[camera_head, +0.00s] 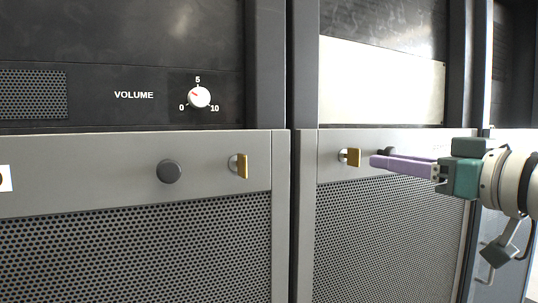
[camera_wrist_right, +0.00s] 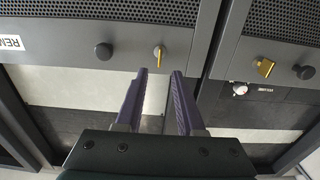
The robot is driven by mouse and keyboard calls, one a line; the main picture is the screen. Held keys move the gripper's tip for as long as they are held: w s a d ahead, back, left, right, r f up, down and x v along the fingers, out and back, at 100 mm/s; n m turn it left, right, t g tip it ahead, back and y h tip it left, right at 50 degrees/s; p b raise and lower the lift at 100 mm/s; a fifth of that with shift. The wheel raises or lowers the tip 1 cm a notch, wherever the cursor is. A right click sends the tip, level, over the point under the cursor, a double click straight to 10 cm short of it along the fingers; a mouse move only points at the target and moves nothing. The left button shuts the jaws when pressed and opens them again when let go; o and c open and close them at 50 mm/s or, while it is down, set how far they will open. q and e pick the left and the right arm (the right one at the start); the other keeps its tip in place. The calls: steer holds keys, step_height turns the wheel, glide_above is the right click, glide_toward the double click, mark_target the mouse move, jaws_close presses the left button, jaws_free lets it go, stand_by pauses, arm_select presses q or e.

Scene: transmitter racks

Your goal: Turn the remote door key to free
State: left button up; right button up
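The key on the right rack's grey door is a brass-coloured flat key (camera_head: 352,157) in a round lock, just left of my right gripper (camera_head: 373,163). In the wrist view this key (camera_wrist_right: 158,54) appears edge-on, beyond and between the fingertips. A label starting "REM" (camera_wrist_right: 10,43) is on the same panel, partly cut off. My right gripper (camera_wrist_right: 160,73) is open, with a clear gap between its purple fingers. They look apart from the key. My left gripper is not in view.
A dark round knob (camera_wrist_right: 103,50) sits beside the key, mostly behind my fingers in the head view. The left rack has another brass key (camera_head: 242,166), a black knob (camera_head: 169,171) and a white volume dial (camera_head: 199,96). A dark post (camera_head: 303,80) separates the racks.

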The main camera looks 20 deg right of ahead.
mark_target(359, 156)
steer(key=w, duration=0.2)
steer(key=w+p, duration=0.1)
steer(key=w, duration=0.3)
steer(key=shift+w+a+r+p, duration=0.1)
steer(key=shift+a+p, duration=0.15)
steer(key=shift+p, duration=0.05)
steer(key=shift+w, duration=0.5)
steer(key=shift+c, duration=0.3)
jaws_close()
